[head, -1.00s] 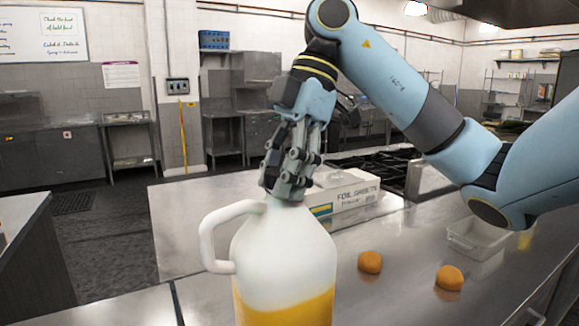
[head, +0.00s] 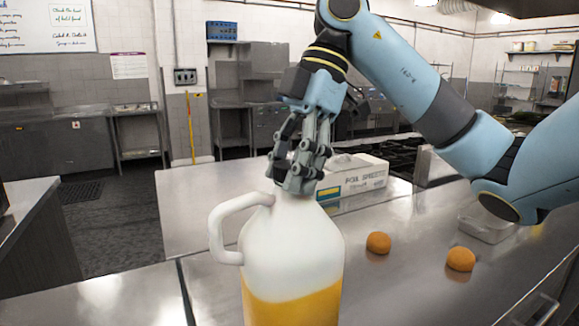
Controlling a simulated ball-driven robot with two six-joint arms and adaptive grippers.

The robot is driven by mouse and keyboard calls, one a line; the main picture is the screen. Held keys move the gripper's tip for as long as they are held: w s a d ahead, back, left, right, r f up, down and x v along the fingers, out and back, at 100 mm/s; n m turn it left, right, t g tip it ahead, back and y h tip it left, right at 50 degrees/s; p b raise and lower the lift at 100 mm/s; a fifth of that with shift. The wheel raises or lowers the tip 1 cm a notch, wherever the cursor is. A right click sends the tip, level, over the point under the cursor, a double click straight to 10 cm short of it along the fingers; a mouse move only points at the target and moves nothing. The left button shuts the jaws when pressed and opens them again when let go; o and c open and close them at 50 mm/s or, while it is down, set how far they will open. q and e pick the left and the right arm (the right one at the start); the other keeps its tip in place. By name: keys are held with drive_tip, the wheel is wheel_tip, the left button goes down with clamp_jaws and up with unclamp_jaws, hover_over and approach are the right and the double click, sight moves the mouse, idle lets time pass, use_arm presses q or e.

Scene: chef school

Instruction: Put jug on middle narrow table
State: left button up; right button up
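The jug (head: 292,250) is a white translucent bottle with a side handle on its left and orange-yellow liquid in its lower part. It stands upright in the near middle of the head view, and its base is cut off by the bottom edge. My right gripper (head: 300,172) comes down from above with its fingers closed around the jug's neck. The hidden base leaves unclear whether the jug touches a surface. My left gripper is out of view. A steel counter (head: 410,285) lies behind and beside the jug; I cannot tell which surface is the middle narrow table.
A foil sheets box (head: 360,178) lies on the counter behind the jug, near a black stove top (head: 400,158). Two orange round items (head: 378,242) (head: 460,259) and a clear tray (head: 487,228) are at right. Another counter (head: 25,205) is at left, with open floor (head: 100,225) beyond.

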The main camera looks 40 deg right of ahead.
drive_tip(key=shift+o, duration=1.2)
drive_tip(key=shift+s, duration=0.1)
drive_tip(key=p+v, duration=0.3)
drive_tip(key=v, duration=0.9)
drive_tip(key=shift+p, duration=0.35)
drive_tip(key=shift+a, duration=0.1)
